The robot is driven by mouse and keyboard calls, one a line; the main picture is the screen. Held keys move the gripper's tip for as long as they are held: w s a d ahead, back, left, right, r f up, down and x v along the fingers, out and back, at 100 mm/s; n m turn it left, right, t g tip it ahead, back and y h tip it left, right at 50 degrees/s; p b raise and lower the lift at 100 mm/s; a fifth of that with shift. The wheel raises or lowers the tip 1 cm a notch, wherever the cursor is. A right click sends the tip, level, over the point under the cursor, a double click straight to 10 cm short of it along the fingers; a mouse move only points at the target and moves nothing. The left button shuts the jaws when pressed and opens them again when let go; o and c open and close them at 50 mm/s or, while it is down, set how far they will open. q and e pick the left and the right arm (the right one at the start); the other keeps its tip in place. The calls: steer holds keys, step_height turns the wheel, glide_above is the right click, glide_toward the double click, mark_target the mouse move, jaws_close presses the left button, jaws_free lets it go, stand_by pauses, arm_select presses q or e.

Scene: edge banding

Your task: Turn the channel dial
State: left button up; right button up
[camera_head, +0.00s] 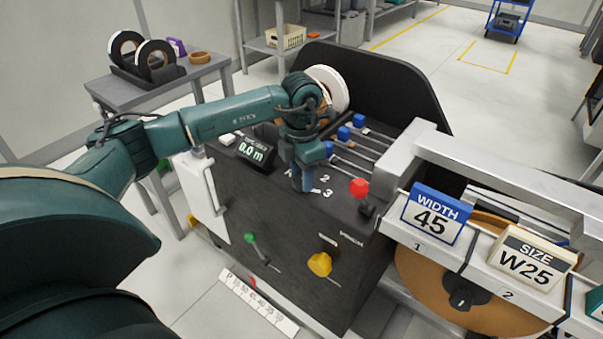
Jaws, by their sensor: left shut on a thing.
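The channel dial is on the dark sloped top of the machine (290,240), where the white numerals 2 (325,178) and 3 (327,193) show. The dial itself is almost wholly hidden under my left gripper. My left gripper (303,186) points down onto that spot, just left of the numerals, and is shut on the dial. Which number the dial points to cannot be seen. My right gripper is not in view.
Blue-ended guides (344,132) lie behind. A WIDTH 45 sign (437,214) stands at right.

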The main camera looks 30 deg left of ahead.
arm_select(q)
steer(key=o, duration=1)
steer(key=shift+r, duration=0.15)
step_height(320, 180, up, 13)
stand_by(0.4)
